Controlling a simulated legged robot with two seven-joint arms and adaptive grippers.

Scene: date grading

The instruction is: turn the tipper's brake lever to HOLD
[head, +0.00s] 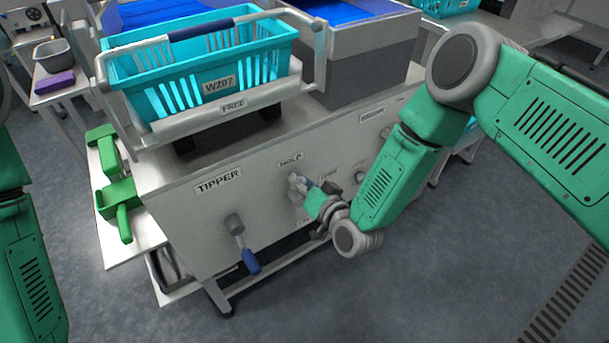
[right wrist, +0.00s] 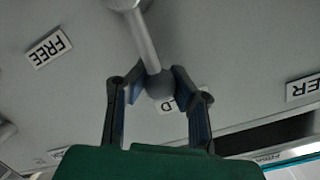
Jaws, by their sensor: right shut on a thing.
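The brake lever is a grey rod with a ball knob (right wrist: 146,45) on the tipper's pale front panel (head: 265,208). In the right wrist view my right gripper (right wrist: 159,82) has its dark fingers closed around the knob. The lever's knob end lies over the HOLD label (right wrist: 166,106), partly hiding it. The FREE label (right wrist: 48,48) stands off to the left, apart from the lever. In the head view my right gripper (head: 304,188) is at the panel just below the HOLD label (head: 290,160) and hides most of the lever. My left gripper is out of view.
A second lever with a blue grip (head: 250,261) hangs below the TIPPER label (head: 217,181). A turquoise crate (head: 150,72) sits in the tipper's cradle above. The floor in front is clear.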

